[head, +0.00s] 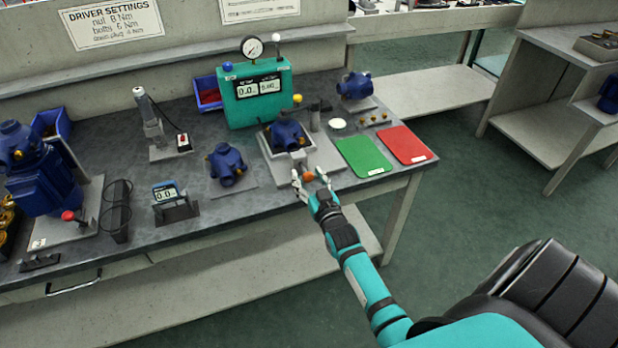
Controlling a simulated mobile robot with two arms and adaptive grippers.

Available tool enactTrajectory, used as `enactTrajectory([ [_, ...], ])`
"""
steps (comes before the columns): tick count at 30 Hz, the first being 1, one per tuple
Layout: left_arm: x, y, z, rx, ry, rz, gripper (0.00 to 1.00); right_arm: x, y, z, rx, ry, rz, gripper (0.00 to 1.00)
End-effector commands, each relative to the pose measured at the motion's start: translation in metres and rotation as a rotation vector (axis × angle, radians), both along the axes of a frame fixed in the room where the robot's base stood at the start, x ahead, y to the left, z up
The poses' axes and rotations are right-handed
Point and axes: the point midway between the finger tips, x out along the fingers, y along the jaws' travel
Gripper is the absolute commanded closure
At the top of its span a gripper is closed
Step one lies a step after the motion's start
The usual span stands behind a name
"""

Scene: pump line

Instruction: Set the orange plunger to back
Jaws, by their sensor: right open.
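The orange plunger (308,176) is at the front of a grey test fixture (270,158), in which a blue pump housing (288,134) sits. My right gripper (310,177) reaches in from the lower right. Its fingers are open, one on each side of the orange plunger. I cannot tell whether they touch it. The plunger is small and partly hidden by the gripper, so its exact position along its travel is unclear. My left gripper is not in view.
A teal gauge box (258,95) stands behind the fixture. A green mat (363,156) and a red mat (405,145) lie to its right. Another blue housing (226,166) stands to its left, with a small digital display (166,191) beyond. The floor at right is clear.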

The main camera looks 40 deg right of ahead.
Motion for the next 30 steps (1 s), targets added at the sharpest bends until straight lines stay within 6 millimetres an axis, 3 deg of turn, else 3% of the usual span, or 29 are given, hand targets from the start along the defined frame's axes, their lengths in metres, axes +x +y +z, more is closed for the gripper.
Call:
enactTrajectory([
  [5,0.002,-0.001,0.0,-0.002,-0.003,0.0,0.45,-0.005,0.001,0.001,0.0,-0.002,0.0,0.48],
  [8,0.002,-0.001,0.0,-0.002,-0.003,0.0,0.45,-0.018,0.004,0.0,0.0,0.0,0.0,0.48],
  [21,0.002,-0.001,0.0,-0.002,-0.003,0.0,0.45,-0.102,0.024,-0.001,0.001,0.003,-0.001,0.48],
  [30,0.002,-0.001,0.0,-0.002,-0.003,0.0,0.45,-0.117,0.028,0.0,0.0,0.001,-0.001,0.48],
])
